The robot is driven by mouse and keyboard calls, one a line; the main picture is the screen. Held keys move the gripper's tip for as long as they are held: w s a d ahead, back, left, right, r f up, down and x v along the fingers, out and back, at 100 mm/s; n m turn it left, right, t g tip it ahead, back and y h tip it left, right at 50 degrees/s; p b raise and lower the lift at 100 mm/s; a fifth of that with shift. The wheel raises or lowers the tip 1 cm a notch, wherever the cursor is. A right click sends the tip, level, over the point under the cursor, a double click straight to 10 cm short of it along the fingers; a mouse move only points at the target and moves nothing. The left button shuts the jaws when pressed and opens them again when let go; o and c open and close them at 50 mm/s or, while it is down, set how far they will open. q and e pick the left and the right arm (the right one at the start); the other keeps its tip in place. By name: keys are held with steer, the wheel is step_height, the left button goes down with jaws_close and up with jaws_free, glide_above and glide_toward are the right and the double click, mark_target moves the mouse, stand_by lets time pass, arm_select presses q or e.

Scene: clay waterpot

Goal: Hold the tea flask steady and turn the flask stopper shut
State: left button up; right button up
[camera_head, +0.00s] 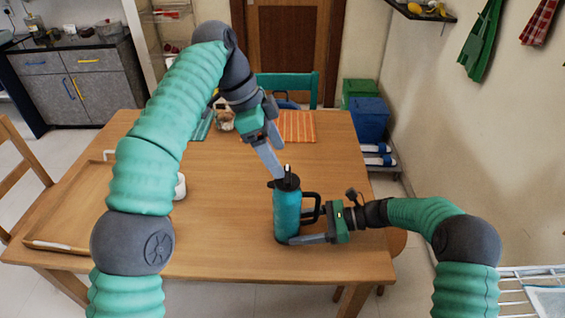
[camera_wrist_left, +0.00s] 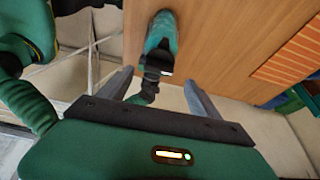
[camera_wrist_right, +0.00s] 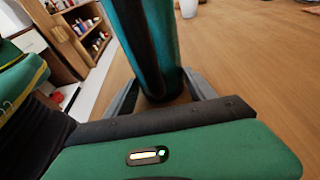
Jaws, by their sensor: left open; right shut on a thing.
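The teal tea flask (camera_head: 287,215) stands upright on the table, with a black handle on its right side. Its black flask stopper (camera_head: 286,179) sits on top. My right gripper (camera_head: 291,240) is shut on the flask low on its body; the flask fills the space between the fingers in the right wrist view (camera_wrist_right: 155,50). My left gripper (camera_head: 275,166) is open and empty, pointing down just above and left of the stopper. In the left wrist view the flask (camera_wrist_left: 160,38) lies ahead between the spread fingers. I cannot tell whether the left fingers touch the stopper.
The wooden table (camera_head: 225,225) has free room left of the flask. A wooden tray (camera_head: 75,215) lies at the left, and a white cup (camera_head: 180,187) is partly hidden by my left arm. An orange striped mat (camera_head: 296,126) lies at the far edge.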

arm_select(q)
steer(key=a, duration=1.2)
steer(key=shift+s, duration=0.2)
arm_select(e)
steer(key=o, duration=1)
steer(key=shift+o, duration=0.3)
